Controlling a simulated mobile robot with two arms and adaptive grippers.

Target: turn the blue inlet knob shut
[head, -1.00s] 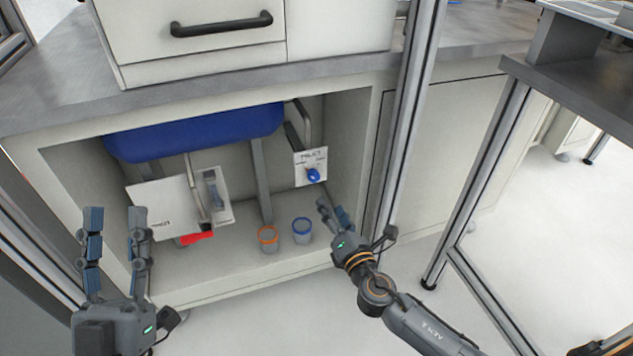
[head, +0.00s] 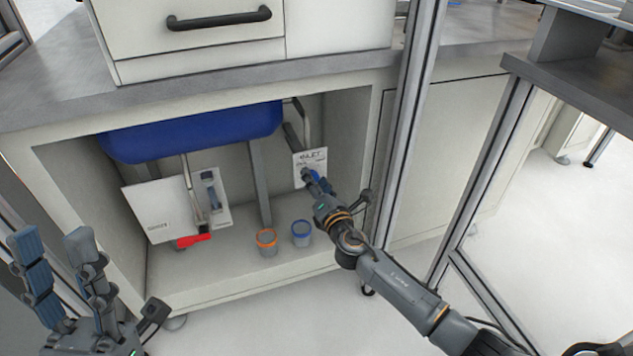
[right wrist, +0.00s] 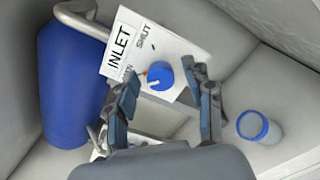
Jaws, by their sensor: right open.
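A small red mark lies at the knob's left edge. In the head view the plate (head: 311,155) is on the cabinet's back wall, and my right gripper (head: 312,181) mostly hides the knob. In the right wrist view my right gripper (right wrist: 166,80) is open, its fingers on either side of the knob; contact is unclear. My left gripper (head: 50,236) is open and empty outside the cabinet.
A blue tank (head: 195,135) hangs under the counter. A second white plate with a red handle (head: 193,241) is at left. Orange-rimmed (head: 266,242) and blue-rimmed (head: 301,233) cups stand on the cabinet floor. A metal post (head: 402,120) rises beside my right arm.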

